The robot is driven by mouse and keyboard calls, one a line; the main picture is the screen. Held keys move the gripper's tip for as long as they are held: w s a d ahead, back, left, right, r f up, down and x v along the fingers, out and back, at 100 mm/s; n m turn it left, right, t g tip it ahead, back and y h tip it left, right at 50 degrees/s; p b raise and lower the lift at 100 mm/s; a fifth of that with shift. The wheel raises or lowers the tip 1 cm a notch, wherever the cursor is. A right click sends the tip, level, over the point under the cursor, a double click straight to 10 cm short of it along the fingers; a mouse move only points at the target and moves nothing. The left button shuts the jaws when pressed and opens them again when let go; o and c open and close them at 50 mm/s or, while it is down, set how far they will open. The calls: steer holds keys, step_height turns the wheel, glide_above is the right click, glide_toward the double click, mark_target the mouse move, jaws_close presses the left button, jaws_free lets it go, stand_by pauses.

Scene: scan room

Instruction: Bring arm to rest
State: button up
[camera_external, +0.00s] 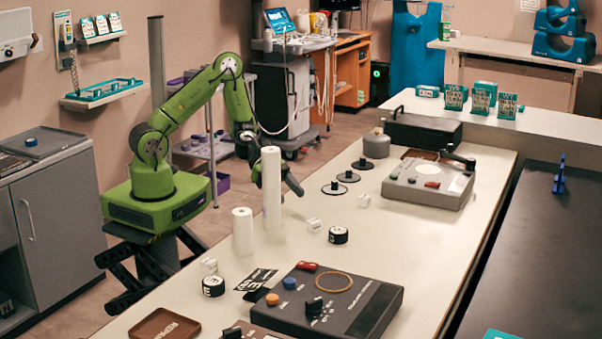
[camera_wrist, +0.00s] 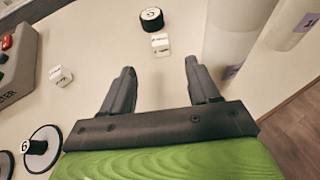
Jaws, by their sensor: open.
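My green arm (camera_external: 185,105) reaches out over the long pale counter, bent at the elbow, with its hand pointing downward. My gripper (camera_external: 276,182) is partly hidden behind a tall white roll in the external view. In the wrist view my gripper (camera_wrist: 160,70) has its two dark fingers spread apart with nothing between them. The tall white roll (camera_external: 271,190) stands upright beside the hand. White rolls also show in the wrist view, right of the fingers, the nearer one (camera_wrist: 232,40) close to the right finger.
A shorter white roll (camera_external: 242,232), small white label blocks (camera_external: 314,226) and black round pieces (camera_external: 338,235) lie near the hand. A dark control box (camera_external: 370,308) is in front; a grey device (camera_external: 440,190) stands farther back. A grey cabinet (camera_external: 60,225) stands left of my base.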

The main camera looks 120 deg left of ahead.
steer(key=shift+s+a+m+g+p, duration=0.1)
steer(key=shift+s+m+g+p, duration=0.35)
steer(key=shift+m, duration=0.65)
steer(key=s+d+r+m+g+y+p, duration=0.2)
steer(key=s+d+r+m+g+p, duration=0.1)
steer(key=s+r+m, duration=0.8)
steer(key=s+d+r+m+g+y+p, duration=0.2)
steer(key=s+r+m, duration=1)
steer(key=m, duration=0.6)
steer(key=s+d+g+y, duration=0.1)
steer(key=s+d, duration=0.1)
steer(key=shift+s+d+p, duration=0.15)
steer(key=shift+s+p, duration=0.2)
steer(key=shift+p, duration=0.05)
steer(key=shift+r, duration=0.1)
